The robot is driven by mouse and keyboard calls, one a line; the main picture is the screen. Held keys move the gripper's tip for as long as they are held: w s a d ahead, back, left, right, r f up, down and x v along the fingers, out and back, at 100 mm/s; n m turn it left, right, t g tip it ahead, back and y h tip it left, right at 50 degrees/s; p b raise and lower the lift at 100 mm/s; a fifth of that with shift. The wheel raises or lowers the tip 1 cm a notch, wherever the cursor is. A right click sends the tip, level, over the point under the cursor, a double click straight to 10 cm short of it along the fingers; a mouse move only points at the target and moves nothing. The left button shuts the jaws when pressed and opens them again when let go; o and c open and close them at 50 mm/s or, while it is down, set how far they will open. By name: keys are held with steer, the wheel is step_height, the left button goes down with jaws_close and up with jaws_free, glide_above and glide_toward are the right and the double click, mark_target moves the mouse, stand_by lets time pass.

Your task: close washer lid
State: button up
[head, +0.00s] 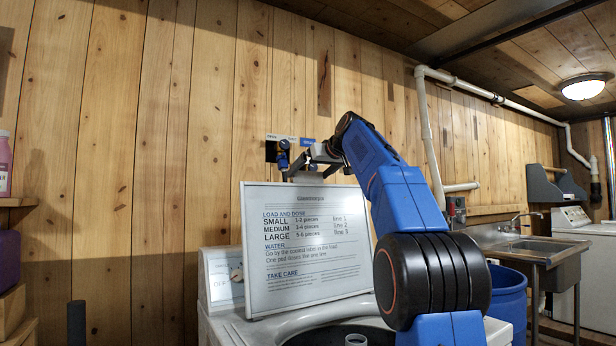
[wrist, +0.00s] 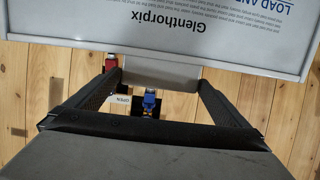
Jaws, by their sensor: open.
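The washer lid (head: 300,240) stands open, raised nearly upright and leaning back, with printed loading instructions on its inner face. The white washer (head: 225,328) is below it, its round tub opening partly visible at the bottom edge of the head view. My gripper (head: 308,166) is open at the lid's top edge, with its arm reaching over from the right. In the wrist view the lid (wrist: 200,45) appears upside down across the top, and my gripper (wrist: 158,82) has its two dark fingers spread near the lid's edge. Whether they touch the lid I cannot tell.
The washer's control panel (head: 222,278) is left of the lid. A wall box with a blue valve (head: 283,146) is behind my gripper. A blue bin (head: 507,295) and metal sink (head: 535,248) stand to the right. A shelf with a pink bottle (head: 5,165) is at far left.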

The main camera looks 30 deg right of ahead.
steer(key=shift+x, duration=1)
